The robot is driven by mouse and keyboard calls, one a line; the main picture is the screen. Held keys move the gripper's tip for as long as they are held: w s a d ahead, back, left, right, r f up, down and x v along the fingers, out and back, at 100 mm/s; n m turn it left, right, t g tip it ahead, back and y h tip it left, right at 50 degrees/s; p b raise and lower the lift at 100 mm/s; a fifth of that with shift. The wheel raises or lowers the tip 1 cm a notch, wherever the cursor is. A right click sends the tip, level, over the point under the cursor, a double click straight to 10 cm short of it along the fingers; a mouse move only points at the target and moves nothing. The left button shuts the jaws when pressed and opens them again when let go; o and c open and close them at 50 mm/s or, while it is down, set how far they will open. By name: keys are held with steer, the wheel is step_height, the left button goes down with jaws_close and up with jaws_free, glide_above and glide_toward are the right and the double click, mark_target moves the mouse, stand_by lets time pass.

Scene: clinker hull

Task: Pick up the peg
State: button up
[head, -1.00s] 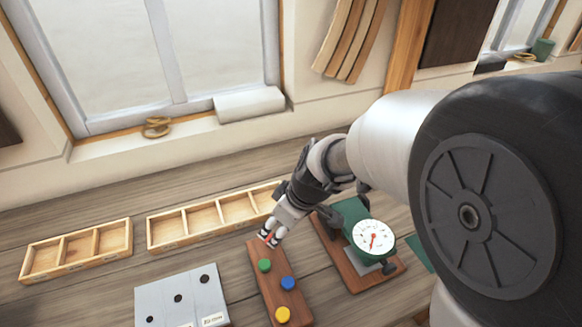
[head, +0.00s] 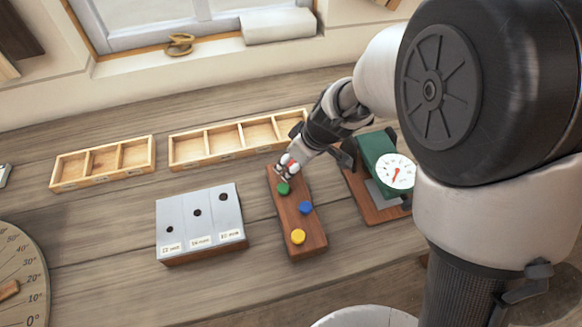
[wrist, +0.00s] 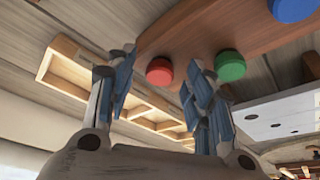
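A wooden peg board (head: 313,235) lies on the bench with green (head: 284,188), blue (head: 305,207) and yellow (head: 298,237) round-topped pegs in a row. A red peg (wrist: 159,71) stands at the board's far end in the wrist view, with the green (wrist: 230,66) and blue (wrist: 293,8) ones beyond it. My gripper (wrist: 160,88) is open, its blue-padded fingers spread to either side of the red peg, with gaps showing. In the head view my gripper (head: 287,165) is at the board's far end and largely hides the red peg.
A grey block with three labelled holes (head: 219,229) sits left of the board. A dial gauge on a green stand (head: 377,150) is close on the right. Two divided wooden trays (head: 103,181) (head: 205,165) lie behind. A round angle scale (head: 25,255) is at far left.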

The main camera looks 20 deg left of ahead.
steer(key=c, duration=0.7)
steer(key=shift+c, duration=0.2)
